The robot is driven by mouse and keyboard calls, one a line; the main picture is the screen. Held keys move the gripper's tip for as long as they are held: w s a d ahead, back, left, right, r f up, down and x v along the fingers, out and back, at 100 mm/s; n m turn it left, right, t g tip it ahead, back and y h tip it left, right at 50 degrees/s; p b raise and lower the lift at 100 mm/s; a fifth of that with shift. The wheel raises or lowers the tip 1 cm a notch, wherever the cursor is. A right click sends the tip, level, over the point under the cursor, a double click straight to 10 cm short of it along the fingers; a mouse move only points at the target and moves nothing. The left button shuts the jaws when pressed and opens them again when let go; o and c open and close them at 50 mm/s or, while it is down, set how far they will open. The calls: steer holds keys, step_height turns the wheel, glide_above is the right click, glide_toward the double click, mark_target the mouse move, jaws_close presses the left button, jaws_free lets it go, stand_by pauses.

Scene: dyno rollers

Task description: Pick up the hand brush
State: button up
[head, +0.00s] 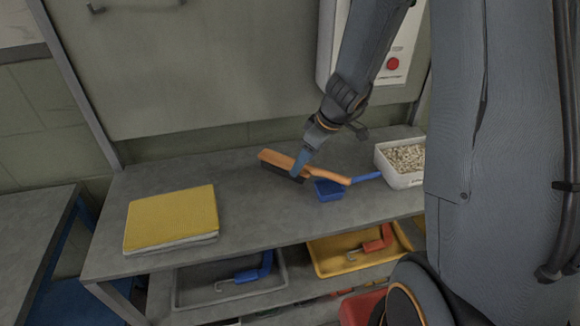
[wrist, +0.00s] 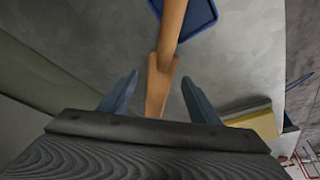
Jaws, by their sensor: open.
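The hand brush (head: 277,159) has an orange wooden body and handle with dark bristles, and it lies on the grey worktop. Its handle points right and passes over a small blue scoop or tray (head: 328,191). My gripper (head: 302,168) is at the brush, over its middle, in the head view. In the wrist view the orange brush (wrist: 160,82) runs between the two blue fingers of my gripper (wrist: 155,95), which stand apart on either side of it. Whether the fingers touch the brush cannot be told. Part of the brush is hidden behind the gripper in the head view.
A yellow folded cloth or pad (head: 172,215) lies on the worktop (head: 250,222) at the left. A white bin of pale pellets (head: 400,178) stands at the right. On the shelf below are a grey tray (head: 190,290) and a yellow tray (head: 335,262) with hooked tools.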

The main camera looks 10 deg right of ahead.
steer(key=shift+x, duration=1.7)
steer(key=shift+d, duration=0.1)
steer(key=shift+c, duration=0.2)
steer(key=c, duration=1.3)
step_height(320, 180, up, 10)
steer(key=shift+s, duration=0.1)
